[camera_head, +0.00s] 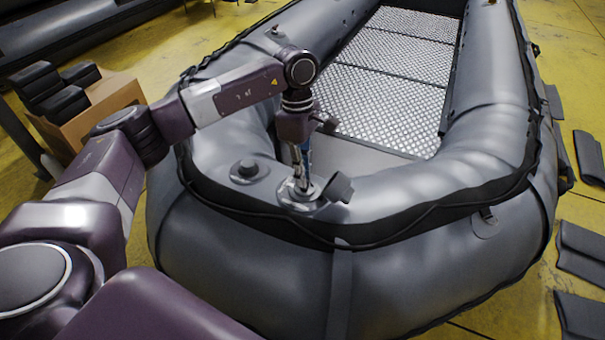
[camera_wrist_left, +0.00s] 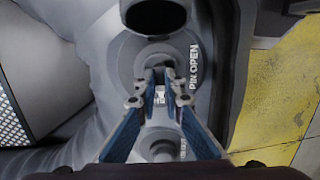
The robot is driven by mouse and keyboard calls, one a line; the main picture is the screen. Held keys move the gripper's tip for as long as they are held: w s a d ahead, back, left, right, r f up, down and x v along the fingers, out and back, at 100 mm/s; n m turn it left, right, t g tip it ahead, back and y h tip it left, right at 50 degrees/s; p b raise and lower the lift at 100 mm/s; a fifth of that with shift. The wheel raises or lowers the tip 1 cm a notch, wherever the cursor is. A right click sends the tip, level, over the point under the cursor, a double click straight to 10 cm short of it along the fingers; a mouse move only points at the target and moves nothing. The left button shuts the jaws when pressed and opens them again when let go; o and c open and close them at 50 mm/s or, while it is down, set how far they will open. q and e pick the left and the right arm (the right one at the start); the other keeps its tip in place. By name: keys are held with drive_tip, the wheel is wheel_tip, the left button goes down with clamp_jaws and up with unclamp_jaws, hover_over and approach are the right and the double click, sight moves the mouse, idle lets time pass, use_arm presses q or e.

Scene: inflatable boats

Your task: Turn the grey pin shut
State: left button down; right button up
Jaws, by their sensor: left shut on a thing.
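The grey inflatable boat (camera_head: 400,245) has a round valve (camera_head: 300,196) on the near end of its tube. In the left wrist view the valve's flange (camera_wrist_left: 203,95) carries the printed words "PIN OPEN". My left gripper (camera_head: 301,180) points down into this valve. In the left wrist view its blue-sided fingers (camera_wrist_left: 158,82) are closed together at the valve's centre, shut on the grey pin. The fingertips mostly hide the pin, so its turn position cannot be seen. The valve's dark cap (camera_head: 338,187) hangs open beside it and also shows in the left wrist view (camera_wrist_left: 155,15). My right gripper is out of view.
A second, capped valve (camera_head: 248,170) sits on the tube just left of the gripper. A cardboard box (camera_head: 110,97) with black blocks stands at the left. Dark flat pads (camera_head: 583,252) lie on the yellow floor at the right.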

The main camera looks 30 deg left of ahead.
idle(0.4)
use_arm(q)
drive_tip(key=c, duration=2)
unclamp_jaws()
drive_tip(key=shift+c, duration=0.2)
wheel_tip(320, 180, up, 12)
drive_tip(key=w+a, duration=0.1)
drive_tip(key=shift+w+a, duration=0.2)
drive_tip(key=shift+a, duration=0.05)
drive_tip(key=shift+f, duration=0.1)
